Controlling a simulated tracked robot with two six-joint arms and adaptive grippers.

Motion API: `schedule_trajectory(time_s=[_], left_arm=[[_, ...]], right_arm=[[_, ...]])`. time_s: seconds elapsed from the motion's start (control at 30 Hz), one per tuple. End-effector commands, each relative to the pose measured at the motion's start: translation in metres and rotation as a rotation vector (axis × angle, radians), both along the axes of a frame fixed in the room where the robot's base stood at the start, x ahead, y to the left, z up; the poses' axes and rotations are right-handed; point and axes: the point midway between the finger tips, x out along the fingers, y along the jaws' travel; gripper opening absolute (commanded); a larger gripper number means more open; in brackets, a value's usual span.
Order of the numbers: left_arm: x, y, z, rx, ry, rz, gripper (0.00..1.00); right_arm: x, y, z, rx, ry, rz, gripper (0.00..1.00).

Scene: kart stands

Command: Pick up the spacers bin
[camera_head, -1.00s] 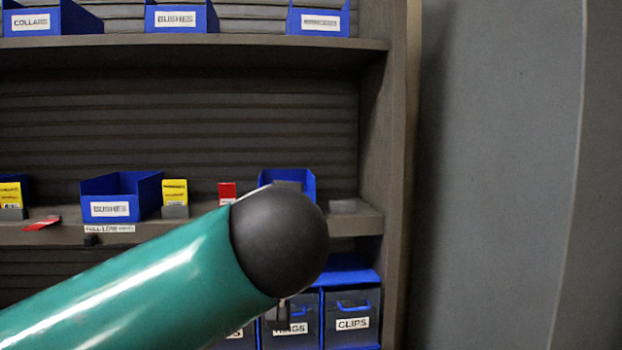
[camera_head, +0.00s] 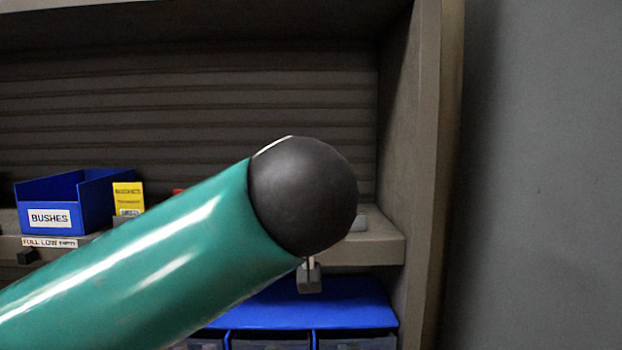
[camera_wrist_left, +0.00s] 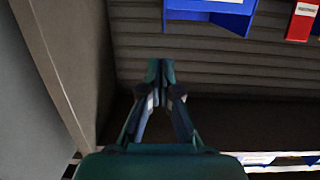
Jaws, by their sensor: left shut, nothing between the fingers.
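No bin with a readable spacers label shows. In the left wrist view, which sees the shelf upside down, a blue bin (camera_wrist_left: 209,12) with a partly cut-off, unreadable label is at the top edge. My left gripper (camera_wrist_left: 160,66) is shut and empty there, apart from that bin, against the dark shelf panelling. In the head view my green left arm crosses the lower middle, and its black joint hides part of the shelf. My left gripper cannot be made out there. My right gripper is in neither view.
A blue BUSHES bin (camera_head: 50,218) stands on the shelf at the left, beside a yellow card (camera_head: 129,198). The shelf's upright side (camera_head: 421,150) stands right of the arm. Blue-topped bins (camera_head: 300,303) are below. A red card (camera_wrist_left: 302,20) shows in the wrist view.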

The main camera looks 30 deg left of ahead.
Motion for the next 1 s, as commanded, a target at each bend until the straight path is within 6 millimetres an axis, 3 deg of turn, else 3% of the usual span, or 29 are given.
schedule_trajectory(time_s=[0.57,0.7,1.0], left_arm=[[0.094,0.06,0.002,0.001,0.003,0.012,0.0],[0.094,0.059,-0.014,-0.001,0.0,0.007,0.0],[0.094,0.058,-0.021,-0.003,0.009,0.009,0.0]], right_arm=[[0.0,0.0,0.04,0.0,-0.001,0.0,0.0],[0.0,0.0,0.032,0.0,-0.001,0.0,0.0],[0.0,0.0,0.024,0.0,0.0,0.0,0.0]])
